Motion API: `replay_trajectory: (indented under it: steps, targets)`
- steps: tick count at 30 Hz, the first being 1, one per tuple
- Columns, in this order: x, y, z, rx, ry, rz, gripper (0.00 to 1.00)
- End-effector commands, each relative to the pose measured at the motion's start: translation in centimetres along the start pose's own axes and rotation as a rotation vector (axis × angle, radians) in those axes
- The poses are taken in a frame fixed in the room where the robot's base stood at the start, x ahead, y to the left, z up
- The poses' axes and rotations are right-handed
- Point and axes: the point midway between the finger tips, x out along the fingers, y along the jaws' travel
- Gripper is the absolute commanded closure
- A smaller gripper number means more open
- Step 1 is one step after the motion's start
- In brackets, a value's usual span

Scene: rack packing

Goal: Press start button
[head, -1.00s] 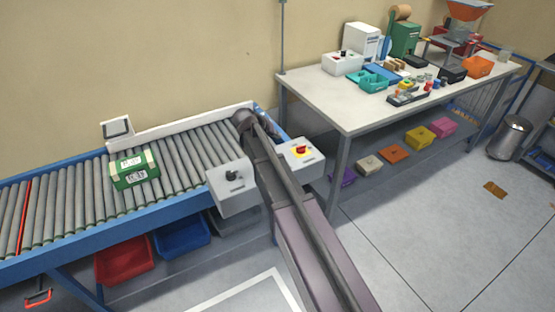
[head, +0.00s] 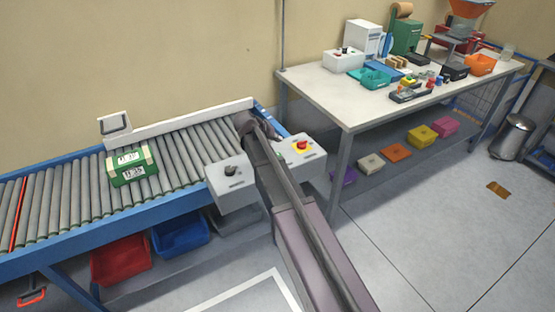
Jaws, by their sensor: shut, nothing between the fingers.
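A light grey control box (head: 312,160) stands at the right end of the conveyor. A red mushroom button (head: 302,146) on a yellow base sits on its top. A second grey box (head: 229,194) with a black knob (head: 231,170) is to the left of my arm. My arm reaches up from the bottom edge and passes between the two boxes, covering the left part of the control box. I cannot make out a start button clearly; it may be behind my arm. My gripper's fingers do not show, and I cannot see whether they touch anything.
A green-and-white box (head: 132,166) lies on the roller conveyor (head: 185,157). Red (head: 120,259) and blue (head: 181,237) bins are below it. A white worktable (head: 345,106) with several items stands at the right.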

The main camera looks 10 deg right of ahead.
Motion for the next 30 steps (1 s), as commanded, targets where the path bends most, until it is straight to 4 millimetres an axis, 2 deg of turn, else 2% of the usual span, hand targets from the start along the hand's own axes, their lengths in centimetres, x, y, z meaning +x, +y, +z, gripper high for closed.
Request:
replay_trajectory:
  steps: [3,15,30]
  targets:
    - [1.0,-0.7,0.7,0.000,0.000,0.000,1.00]
    - [3.0,-2.1,2.1,0.001,-0.001,0.000,1.00]
    - [3.4,-2.3,2.4,0.001,-0.001,0.001,1.00]
